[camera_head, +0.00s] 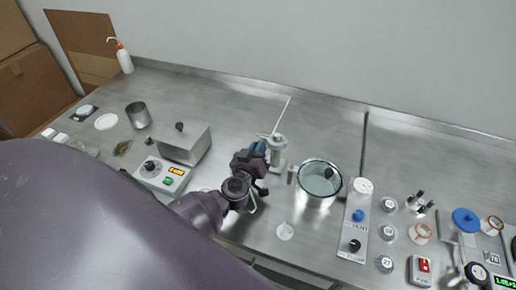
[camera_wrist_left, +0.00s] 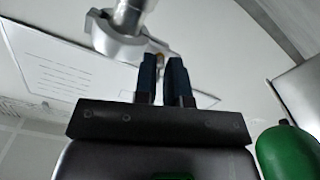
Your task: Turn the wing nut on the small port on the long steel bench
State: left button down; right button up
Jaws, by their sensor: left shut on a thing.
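The small port (camera_head: 279,142) is a pale steel fitting standing on the long steel bench (camera_head: 325,245), near the middle. In the left wrist view its round clamp (camera_wrist_left: 115,40) shows at the top, with a steel tube above. My left gripper (camera_head: 261,149) reaches the port from its left side. Its two dark blue fingers (camera_wrist_left: 164,72) are close together, shut on the wing nut (camera_wrist_left: 158,57) at the clamp's side. Only a small brownish bit of the nut shows; the fingers hide the rest. My right gripper is in neither view.
A glass-lidded pot (camera_head: 313,202) stands close to the right of the port. Beyond it is a panel with knobs (camera_head: 355,225). The bench behind the pot is mostly clear.

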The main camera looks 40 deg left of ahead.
pick_arm(q)
jog(key=shift+m, duration=0.6)
jog(key=c, duration=1.5)
grip_release()
notch_tip(320, 180, up, 20)
